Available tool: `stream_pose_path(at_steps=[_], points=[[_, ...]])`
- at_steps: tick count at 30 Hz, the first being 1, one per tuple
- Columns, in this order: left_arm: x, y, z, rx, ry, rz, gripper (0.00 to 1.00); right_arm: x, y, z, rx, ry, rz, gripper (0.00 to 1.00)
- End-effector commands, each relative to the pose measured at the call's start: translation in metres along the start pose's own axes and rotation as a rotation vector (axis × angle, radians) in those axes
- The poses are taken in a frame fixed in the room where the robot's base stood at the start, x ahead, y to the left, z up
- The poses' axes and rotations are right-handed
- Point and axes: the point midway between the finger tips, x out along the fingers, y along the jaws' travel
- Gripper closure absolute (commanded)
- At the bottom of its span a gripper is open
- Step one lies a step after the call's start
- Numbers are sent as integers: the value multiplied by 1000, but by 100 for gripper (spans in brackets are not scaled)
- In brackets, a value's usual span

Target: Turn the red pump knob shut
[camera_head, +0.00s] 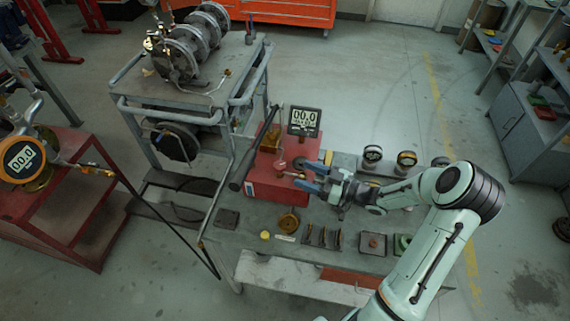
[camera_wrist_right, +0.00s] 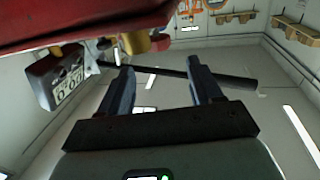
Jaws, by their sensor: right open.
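The red pump (camera_head: 265,183) stands on the bench, with a digital gauge (camera_head: 304,121) on top. My right gripper (camera_head: 302,174) is open and empty at the pump's right side, its two blue fingers pointing left toward it. In the right wrist view the open fingers (camera_wrist_right: 160,66) frame a gap with a dark pump handle bar (camera_wrist_right: 228,79) crossing it farther off. A small red knob (camera_wrist_right: 160,42) shows beyond the fingertips, under the red pump body (camera_wrist_right: 75,22), beside a brass fitting (camera_wrist_right: 134,43). I see no contact with the knob.
A steel frame (camera_head: 180,103) with a flanged valve (camera_head: 188,47) stands behind left. Another gauge (camera_head: 21,159) sits on a red stand at far left. Several small parts, including a brass disc (camera_head: 288,222), lie along the bench front. Round gauges (camera_head: 372,154) stand behind my right arm.

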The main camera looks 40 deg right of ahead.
Motion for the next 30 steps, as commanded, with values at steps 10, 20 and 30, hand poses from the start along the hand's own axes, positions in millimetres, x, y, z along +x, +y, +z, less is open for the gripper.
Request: stream_pose_path(at_steps=[10, 20, 30], points=[[-16, 9, -10, 6, 14, 5, 100, 64, 1, -2, 0, 3, -1, 36], [-18, 11, -11, 6, 16, 6, 100, 77, 1, 0, -1, 0, 2, 36], [-18, 10, -11, 6, 15, 6, 100, 76, 1, 0, -1, -1, 1, 92]])
